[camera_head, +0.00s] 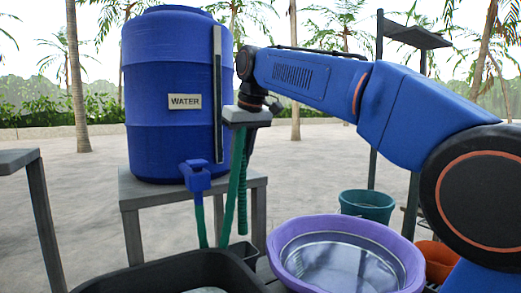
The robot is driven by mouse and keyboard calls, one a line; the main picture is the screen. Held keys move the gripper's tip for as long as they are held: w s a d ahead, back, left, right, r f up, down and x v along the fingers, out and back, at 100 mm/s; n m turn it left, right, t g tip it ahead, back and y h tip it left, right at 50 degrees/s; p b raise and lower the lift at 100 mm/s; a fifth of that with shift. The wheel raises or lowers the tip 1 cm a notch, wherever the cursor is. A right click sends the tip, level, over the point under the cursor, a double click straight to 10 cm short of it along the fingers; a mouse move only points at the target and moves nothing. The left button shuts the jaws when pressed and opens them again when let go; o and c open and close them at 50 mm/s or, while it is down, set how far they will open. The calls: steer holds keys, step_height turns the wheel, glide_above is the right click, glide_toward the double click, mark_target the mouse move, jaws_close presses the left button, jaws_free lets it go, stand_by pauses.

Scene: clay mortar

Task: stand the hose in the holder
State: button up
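My gripper (249,130) is at the end of the blue arm, to the right of the blue water barrel (150,90). The green hose (230,192) runs down from the barrel's blue tap (195,176) and rises again to my gripper, which appears shut on it. The fingertips are partly hidden. A ribbed green length hangs nearly upright below the gripper. Its lower end is just above a small dark open box (244,252), which looks like the holder. Whether the end is over or behind its opening, I cannot tell.
The barrel stands on a grey stand (160,198). A black tub (150,275) is in front at the left. A purple basin (345,232) is at the right of the holder. A teal bucket (367,204) and an orange bucket (436,258) are farther right.

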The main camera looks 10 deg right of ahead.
mark_target(241, 187)
steer(key=shift+s+a+f, duration=0.1)
steer(key=shift+a+f, duration=0.1)
steer(key=shift+f, duration=3.4)
steer(key=shift+s+a+f, duration=0.1)
steer(key=shift+a+f, duration=0.05)
steer(key=shift+f, duration=3.45)
steer(key=o, duration=1.9)
steer(key=shift+r, duration=0.1)
steer(key=shift+w+v, duration=0.15)
steer(key=shift+v, duration=2.55)
steer(key=shift+w+v, duration=0.1)
steer(key=shift+v, duration=2.55)
steer(key=shift+r, duration=0.1)
